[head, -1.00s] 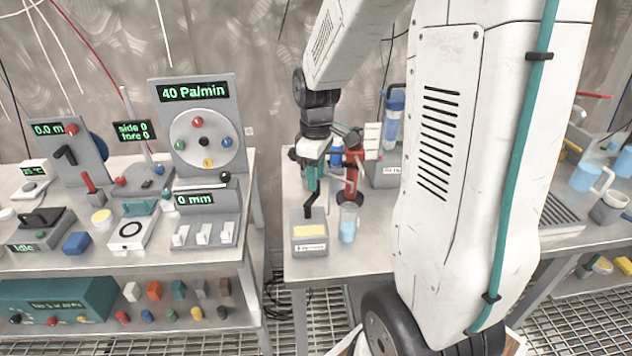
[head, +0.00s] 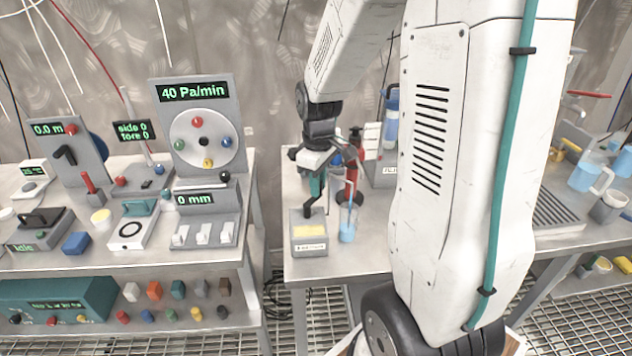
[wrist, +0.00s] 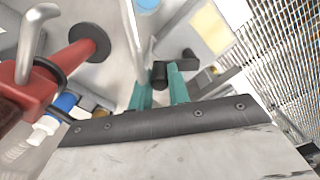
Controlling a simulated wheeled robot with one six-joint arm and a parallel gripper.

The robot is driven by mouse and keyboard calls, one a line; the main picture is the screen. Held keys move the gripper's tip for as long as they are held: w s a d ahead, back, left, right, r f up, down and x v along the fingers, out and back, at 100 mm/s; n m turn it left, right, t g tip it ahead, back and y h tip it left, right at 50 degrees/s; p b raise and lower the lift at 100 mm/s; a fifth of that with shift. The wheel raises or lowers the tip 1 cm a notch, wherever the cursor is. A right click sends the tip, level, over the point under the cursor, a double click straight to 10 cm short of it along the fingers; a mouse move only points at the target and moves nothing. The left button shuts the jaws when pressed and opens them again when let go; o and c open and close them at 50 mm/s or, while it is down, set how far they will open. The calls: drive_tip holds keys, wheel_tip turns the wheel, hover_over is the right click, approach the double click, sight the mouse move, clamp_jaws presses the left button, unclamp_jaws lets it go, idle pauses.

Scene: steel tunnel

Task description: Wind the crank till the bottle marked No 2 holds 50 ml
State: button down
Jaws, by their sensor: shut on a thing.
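A grey crank box (head: 309,244) with a yellow panel and a small white label stands at the front left of the middle bench. My gripper (head: 316,186), with teal fingers, is above it, shut on the black crank handle (wrist: 160,76). A bottle with light blue liquid (head: 347,232) stands just right of the box. Its number and level marks are too small to read. Part of it shows at the top edge of the wrist view (wrist: 147,4).
A red stand (head: 352,178) with a dark round base is close behind the bottle. The left bench holds a dial panel (head: 203,140), switches and small blocks. A blue jug (head: 585,176) is on the bench at the right.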

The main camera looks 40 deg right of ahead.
drive_tip(key=shift+s+m, duration=0.3)
drive_tip(key=shift+m, duration=0.5)
drive_tip(key=c, duration=1.3)
unclamp_jaws()
drive_tip(key=shift+d, duration=0.1)
wheel_tip(320, 180, up, 8)
drive_tip(key=shift+f, duration=0.1)
